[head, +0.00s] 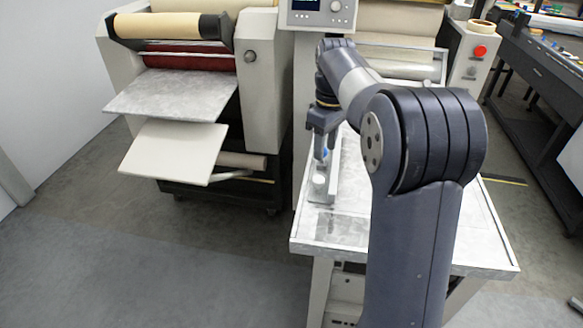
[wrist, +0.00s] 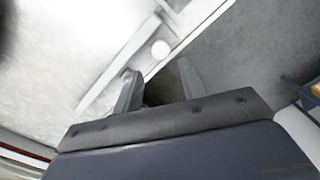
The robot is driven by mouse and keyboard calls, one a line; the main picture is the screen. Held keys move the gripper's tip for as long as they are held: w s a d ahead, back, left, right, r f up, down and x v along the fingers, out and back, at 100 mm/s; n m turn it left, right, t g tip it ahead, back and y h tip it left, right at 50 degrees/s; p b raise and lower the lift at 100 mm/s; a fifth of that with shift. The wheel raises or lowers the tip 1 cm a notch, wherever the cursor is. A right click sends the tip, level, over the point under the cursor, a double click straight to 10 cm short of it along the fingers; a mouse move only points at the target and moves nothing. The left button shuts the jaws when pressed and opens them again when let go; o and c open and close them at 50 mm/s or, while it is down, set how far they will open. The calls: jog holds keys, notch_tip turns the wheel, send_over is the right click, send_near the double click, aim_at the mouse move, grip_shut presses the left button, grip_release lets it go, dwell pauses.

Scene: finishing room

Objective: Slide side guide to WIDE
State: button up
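The side guide (head: 328,186) is a light metal rail along the left side of the feed table (head: 310,249), with a pale round disc (head: 319,180) near its front end. In the wrist view the rail (wrist: 195,33) runs diagonally, and a white disc (wrist: 160,48) shows just beyond my fingertips. My gripper (head: 321,152) points down over the guide, with a small blue part (head: 325,153) at its fingers. In the wrist view my gripper (wrist: 158,76) has its two fingers apart, one on either side of the rail's edge. Whether they touch anything, and any WIDE mark, I cannot tell.
A laminator-like machine (head: 262,60) with rollers and two sheet trays stands at left. A control panel (head: 320,12) is at the back, a red button (head: 480,51) at back right. A dark workbench (head: 540,100) is at right. The floor at front left is clear.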

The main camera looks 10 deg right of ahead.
aim_at(319, 179)
jog(key=f, duration=1.1)
jog(key=shift+w+a+p, duration=0.25)
jog(key=shift+a+p, duration=0.15)
jog(key=shift+r, duration=0.1)
grip_shut()
